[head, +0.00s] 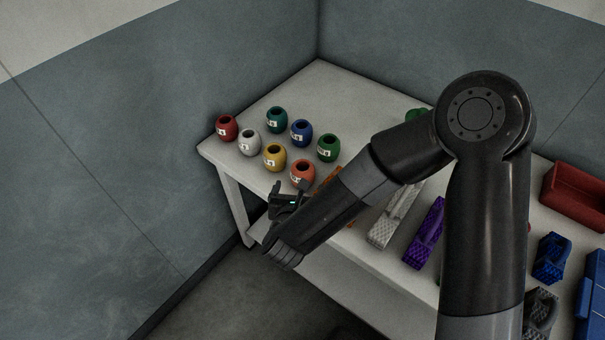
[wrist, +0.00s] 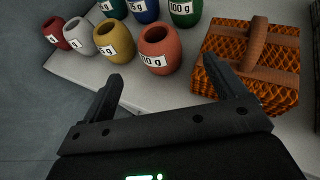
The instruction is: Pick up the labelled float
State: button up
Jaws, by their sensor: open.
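Several barrel-shaped floats with white labels stand upright at the table's left end. The orange float (head: 302,170) is nearest my gripper (head: 289,194). In the wrist view the orange float (wrist: 160,48) stands just beyond and between my open fingers (wrist: 166,76), apart from them; its label seems to read 10 g. Behind it are a green float (head: 328,147) marked 100 g, a blue float (head: 301,132) and a teal float (head: 277,119). A yellow float (head: 275,157), a white float (head: 249,142) and a red float (head: 227,127) stand to its left. My gripper is empty.
An orange woven block with a handle (wrist: 250,50) stands close right of the orange float. Grey (head: 388,228) and purple (head: 425,233) blocks lie further right, then a red tray (head: 575,190). The white table's (head: 222,160) left front edge is close to my gripper.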

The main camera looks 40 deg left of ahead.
aim_at(302, 174)
jog(key=x, duration=1)
jog(key=shift+w+a, duration=0.25)
jog(key=shift+a, duration=0.1)
jog(key=shift+c, duration=0.3)
jog(key=c, duration=1)
